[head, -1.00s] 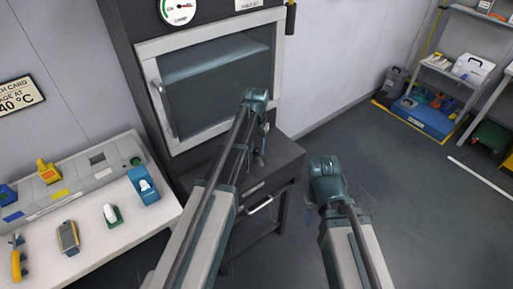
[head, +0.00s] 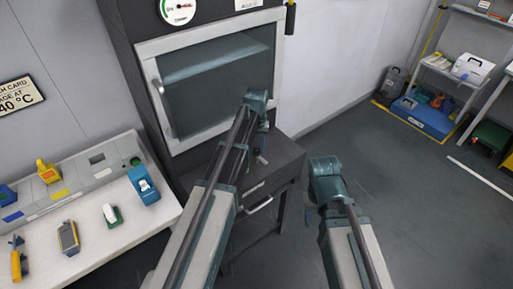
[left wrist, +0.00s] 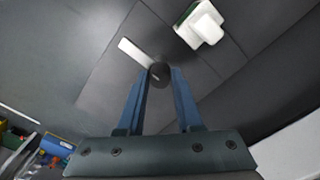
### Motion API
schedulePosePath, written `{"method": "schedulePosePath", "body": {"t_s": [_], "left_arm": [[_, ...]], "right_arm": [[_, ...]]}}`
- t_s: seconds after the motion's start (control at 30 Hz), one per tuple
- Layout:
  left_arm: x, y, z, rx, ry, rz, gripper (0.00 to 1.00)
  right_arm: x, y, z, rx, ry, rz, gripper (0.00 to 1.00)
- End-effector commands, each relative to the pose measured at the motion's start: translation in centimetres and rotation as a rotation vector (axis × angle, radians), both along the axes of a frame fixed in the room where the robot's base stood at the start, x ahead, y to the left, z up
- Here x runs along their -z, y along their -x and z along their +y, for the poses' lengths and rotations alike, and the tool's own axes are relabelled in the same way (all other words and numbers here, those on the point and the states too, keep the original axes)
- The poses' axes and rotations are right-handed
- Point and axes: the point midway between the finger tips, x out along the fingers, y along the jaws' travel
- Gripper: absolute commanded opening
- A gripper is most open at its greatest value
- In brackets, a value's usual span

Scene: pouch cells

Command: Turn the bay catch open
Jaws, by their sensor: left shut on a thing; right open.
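My left gripper (left wrist: 159,88) has its two blue fingers closed around a dark round knob, which I take to be the bay catch (left wrist: 160,73). A pale strip (left wrist: 133,52) runs out from beside the knob toward the upper left in the left wrist view. In the head view my left gripper (head: 257,150) is over the dark stand below the oven, and the catch is too small and covered to make out there. My right gripper (head: 309,207) is open and empty, mostly hidden behind its own wrist, to the right of the stand.
A white and green block (left wrist: 201,24) lies beyond the knob in the left wrist view. The dark stand (head: 284,152) has a silver front handle (head: 260,204). The glass-doored oven (head: 215,80) rises behind.

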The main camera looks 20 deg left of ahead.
Motion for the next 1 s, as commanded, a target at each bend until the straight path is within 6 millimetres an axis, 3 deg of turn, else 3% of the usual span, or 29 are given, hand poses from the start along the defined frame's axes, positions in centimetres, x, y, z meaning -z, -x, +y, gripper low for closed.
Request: {"method": "schedulePosePath", "body": {"t_s": [0.13, 0.17, 0.3, 0.73, 1.0], "left_arm": [[0.0, 0.0, 0.0, -0.001, 0.0, 0.0, 0.0], [0.0, 0.0, 0.0, -0.001, 0.0, 0.0, 0.4], [0.0, 0.0, 0.0, 0.0, 0.0, 0.0, 0.65], [-0.4, 0.0, 0.0, 0.001, 0.0, 0.0, 0.65], [-2.9, 0.0, 0.0, 0.001, 0.0, 0.0, 0.65]], "right_arm": [[0.0, 0.0, 0.0, 0.0, 0.0, 0.0, 0.5], [0.0, 0.0, 0.0, 0.0, 0.0, 0.0, 0.5], [0.0, 0.0, 0.0, 0.0, 0.0, 0.0, 0.5], [-0.4, 0.0, 0.0, 0.0, 0.0, 0.0, 0.5], [-2.9, 0.0, 0.0, 0.0, 0.0, 0.0, 0.5]]}}
